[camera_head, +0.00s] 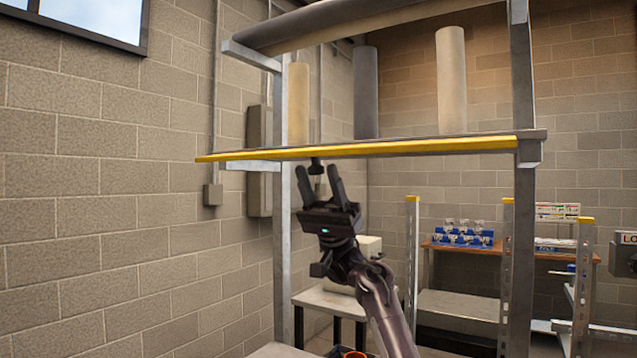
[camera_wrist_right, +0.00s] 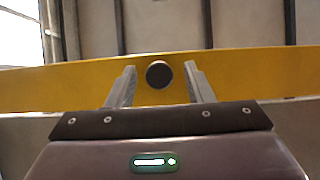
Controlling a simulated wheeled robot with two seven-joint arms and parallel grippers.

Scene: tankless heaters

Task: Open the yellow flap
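The yellow flap (camera_head: 400,147) shows as a long thin yellow edge along the front of a raised shelf in the head view. In the right wrist view the yellow flap (camera_wrist_right: 255,75) spans the picture as a broad band. A dark round knob (camera_wrist_right: 159,74) sits on it, and in the head view the knob (camera_head: 316,165) hangs just under the yellow edge. My right gripper (camera_head: 321,180) is open just below the knob. In the right wrist view its fingers (camera_wrist_right: 160,85) stand either side of the knob with gaps; contact is not visible. My left gripper is not in view.
A grey metal post (camera_head: 524,230) stands right of my arm, and another post (camera_head: 283,220) stands behind it at left. Upright rolls (camera_head: 451,80) stand on the shelf. A bench with blue racks (camera_head: 462,238) is at the back right.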

